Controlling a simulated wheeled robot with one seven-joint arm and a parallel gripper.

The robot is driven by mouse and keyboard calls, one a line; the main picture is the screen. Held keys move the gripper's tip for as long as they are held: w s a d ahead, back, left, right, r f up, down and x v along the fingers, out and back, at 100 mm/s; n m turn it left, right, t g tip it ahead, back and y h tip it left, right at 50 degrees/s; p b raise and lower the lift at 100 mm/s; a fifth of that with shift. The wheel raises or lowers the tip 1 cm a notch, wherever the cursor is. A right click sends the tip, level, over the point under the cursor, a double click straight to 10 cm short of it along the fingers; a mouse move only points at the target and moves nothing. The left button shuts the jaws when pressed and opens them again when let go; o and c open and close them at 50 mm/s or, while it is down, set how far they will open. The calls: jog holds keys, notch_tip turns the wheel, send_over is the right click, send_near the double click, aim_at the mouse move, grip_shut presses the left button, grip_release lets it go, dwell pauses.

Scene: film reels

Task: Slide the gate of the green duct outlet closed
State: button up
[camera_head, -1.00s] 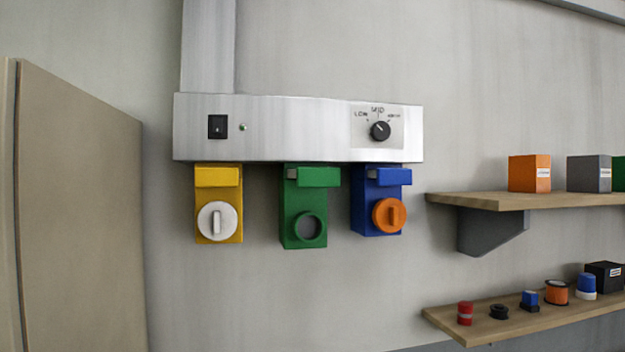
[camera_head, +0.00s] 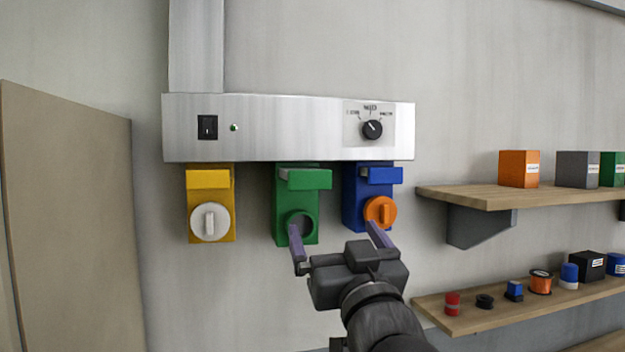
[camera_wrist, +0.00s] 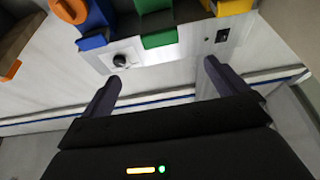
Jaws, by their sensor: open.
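The green duct outlet (camera_head: 283,222) hangs under the metal duct between the yellow and blue outlets. Its green gate (camera_head: 305,180) is a block near the top that sticks out to the right. The outlet's round opening is uncovered, its lower part beside my left finger. The green gate also shows in the wrist view (camera_wrist: 159,39) at the top. My gripper (camera_head: 336,236) is open and empty, in front of and below the green and blue outlets. In the wrist view its two fingers (camera_wrist: 160,80) are spread with nothing between them.
The yellow outlet (camera_head: 226,220) has a white cap, and the blue outlet (camera_head: 352,206) an orange cap. The metal duct (camera_head: 270,128) carries a switch and a knob. Shelves (camera_head: 475,198) with boxes and spools stand right; a beige panel (camera_head: 70,210) stands left.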

aim_at(311, 183)
jog(key=shift+w, duration=0.1)
jog(key=p+x, duration=0.8)
jog(key=x, duration=0.8)
jog(key=shift+w, duration=0.15)
jog(key=shift+w+a+r+p, duration=0.1)
jog(key=shift+w+a+p, duration=0.1)
jog(key=shift+w+p, duration=0.3)
jog(key=c, duration=1.3)
jog(key=shift+w, duration=0.1)
jog(key=shift+c, duration=0.5)
